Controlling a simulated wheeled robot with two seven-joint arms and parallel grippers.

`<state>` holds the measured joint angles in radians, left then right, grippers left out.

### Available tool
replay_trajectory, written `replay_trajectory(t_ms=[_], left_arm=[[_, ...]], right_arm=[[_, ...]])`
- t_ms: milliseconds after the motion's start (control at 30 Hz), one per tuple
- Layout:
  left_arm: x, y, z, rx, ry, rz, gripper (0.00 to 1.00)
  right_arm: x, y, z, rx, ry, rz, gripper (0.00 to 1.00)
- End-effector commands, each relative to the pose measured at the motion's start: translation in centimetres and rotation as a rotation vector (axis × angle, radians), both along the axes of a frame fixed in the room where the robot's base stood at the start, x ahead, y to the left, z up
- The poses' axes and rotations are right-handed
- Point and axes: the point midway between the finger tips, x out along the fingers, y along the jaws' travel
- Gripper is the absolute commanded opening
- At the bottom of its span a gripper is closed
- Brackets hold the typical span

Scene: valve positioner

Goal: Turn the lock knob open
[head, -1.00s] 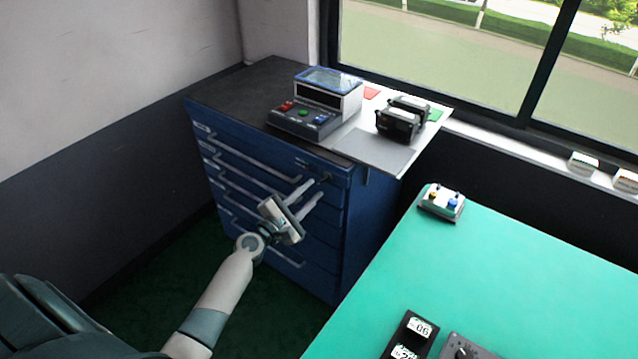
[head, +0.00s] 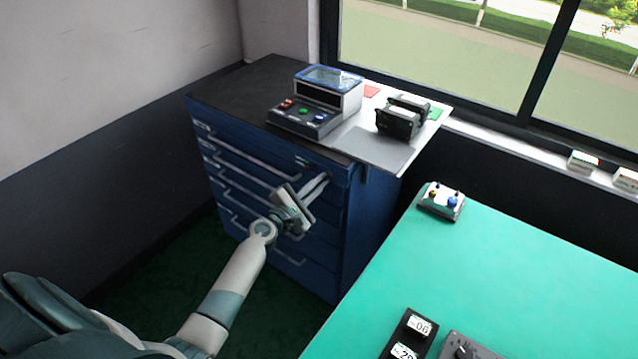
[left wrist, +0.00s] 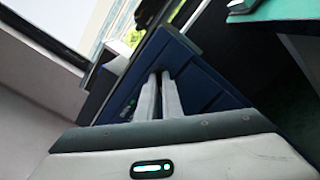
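The lock knob is at the right end of the top drawer front of the blue cabinet (head: 268,165). It is small and mostly hidden by my fingertips; only a dark bit shows between them in the left wrist view. My left gripper (head: 324,178) reaches up to the knob, with its two fingers close together and their tips against the drawer front. In the left wrist view the fingers (left wrist: 160,74) are nearly parallel with a narrow gap, closed around the knob. How the knob is turned cannot be seen. My right gripper is not in view.
On the cabinet stand a control box (head: 318,100) with coloured buttons and a black device (head: 398,120) on a white board. Drawer handles (head: 240,155) stick out below the top. A green table (head: 520,270) with several small devices is at the right.

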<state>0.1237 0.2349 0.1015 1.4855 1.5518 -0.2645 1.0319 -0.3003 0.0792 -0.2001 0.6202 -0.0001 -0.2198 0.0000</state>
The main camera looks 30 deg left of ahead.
Motion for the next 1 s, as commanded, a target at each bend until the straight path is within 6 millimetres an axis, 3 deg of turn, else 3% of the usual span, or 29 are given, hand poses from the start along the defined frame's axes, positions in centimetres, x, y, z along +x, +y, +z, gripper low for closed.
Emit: replay_trajectory(t_ms=[467, 1000], left_arm=[[0.0, 0.0, -0.1, 0.098, -0.015, -0.001, 0.00], [0.0, -0.1, -0.1, 0.534, -0.076, -0.002, 0.00]], right_arm=[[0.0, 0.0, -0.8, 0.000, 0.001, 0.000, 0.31], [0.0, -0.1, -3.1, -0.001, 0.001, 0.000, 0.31]])
